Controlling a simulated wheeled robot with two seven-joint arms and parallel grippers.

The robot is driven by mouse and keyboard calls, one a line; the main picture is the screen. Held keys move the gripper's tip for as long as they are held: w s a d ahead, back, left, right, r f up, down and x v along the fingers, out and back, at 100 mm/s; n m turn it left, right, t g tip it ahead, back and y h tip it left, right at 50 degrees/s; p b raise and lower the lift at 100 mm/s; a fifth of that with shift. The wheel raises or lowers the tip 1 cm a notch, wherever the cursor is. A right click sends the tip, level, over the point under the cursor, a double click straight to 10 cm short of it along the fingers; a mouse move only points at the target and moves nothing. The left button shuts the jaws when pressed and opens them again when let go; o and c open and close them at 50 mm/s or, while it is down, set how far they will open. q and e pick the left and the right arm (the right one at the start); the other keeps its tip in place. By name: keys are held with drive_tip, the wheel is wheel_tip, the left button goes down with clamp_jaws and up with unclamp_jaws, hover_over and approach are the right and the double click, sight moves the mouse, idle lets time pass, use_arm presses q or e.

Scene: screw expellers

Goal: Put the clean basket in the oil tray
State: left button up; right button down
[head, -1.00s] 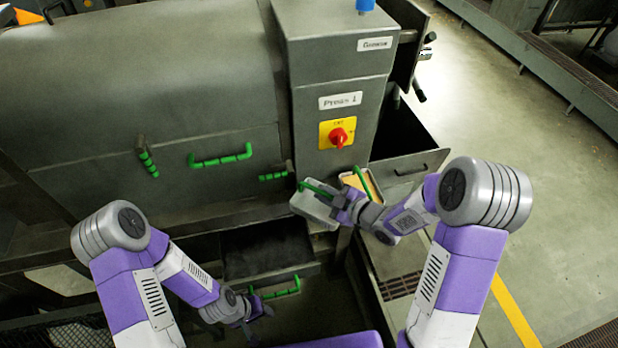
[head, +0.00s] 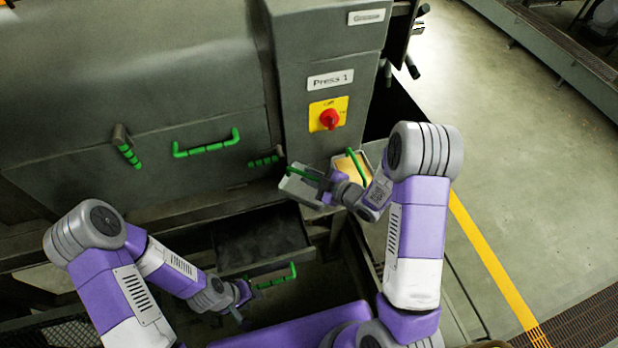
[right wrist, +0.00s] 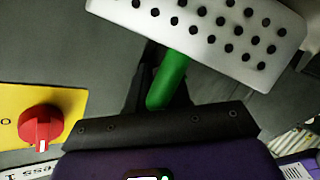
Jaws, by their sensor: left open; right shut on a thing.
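A pale basket (head: 295,189) with small dark holes and a green handle hangs in front of the switch column, below the red knob. My right gripper (head: 328,187) is shut on its green handle. In the right wrist view the handle runs between the fingers up to the basket's perforated wall (right wrist: 215,30). An open dark tray (head: 262,240) with a green front handle (head: 277,277) sits low under the machine, probably the oil tray. My left gripper (head: 243,297) is open beside that handle; I cannot tell whether they touch.
A second basket (head: 346,166) with yellowish contents and a green handle stands close behind my right gripper. The column carries a red knob (head: 329,118) on a yellow plate and a "Press 1" label (head: 331,80). Free floor (head: 520,170) lies to the right.

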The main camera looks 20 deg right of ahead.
drive_tip(key=shift+f+b, duration=0.2)
drive_tip(key=shift+b, duration=0.1)
drive_tip(key=c, duration=1.1)
unclamp_jaws()
drive_tip(key=shift+o, duration=0.2)
drive_tip(key=shift+r, duration=0.1)
